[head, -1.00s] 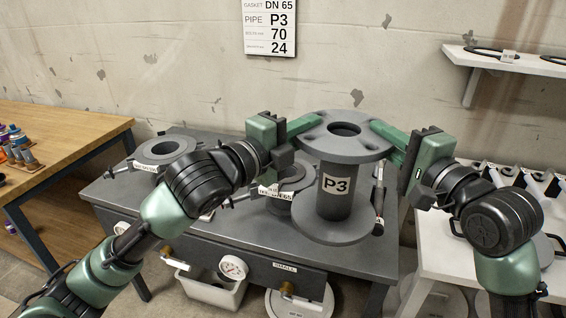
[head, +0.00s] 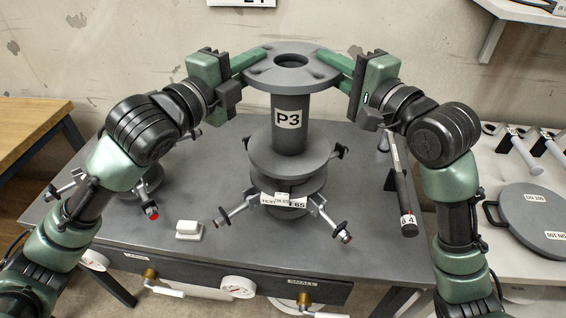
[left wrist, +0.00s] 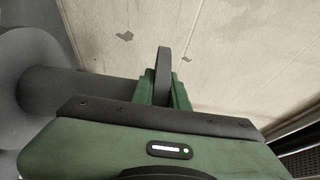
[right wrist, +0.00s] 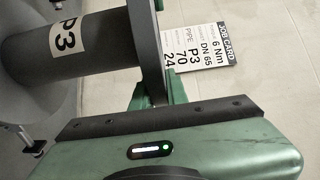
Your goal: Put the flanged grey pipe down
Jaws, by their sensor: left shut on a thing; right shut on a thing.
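The flanged grey pipe (head: 291,140), labelled P3, stands upright over the grey bench (head: 360,245). My left gripper (head: 258,62) is shut on the left side of its top flange. My right gripper (head: 337,63) is shut on the right side of the same flange. The pipe's lower flange is just above or on the small test stand (head: 288,185); I cannot tell whether they touch. The stand has swing clamps splayed outward. The pipe also shows in the left wrist view (left wrist: 85,88) and the right wrist view (right wrist: 95,42).
A second clamp stand (head: 150,182) is partly hidden behind my left arm. A small white block (head: 188,229) lies on the bench. A dark tool (head: 405,195) lies at the right. A round grey lid (head: 545,215) lies on the white table. Gauges and valves line the bench front.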

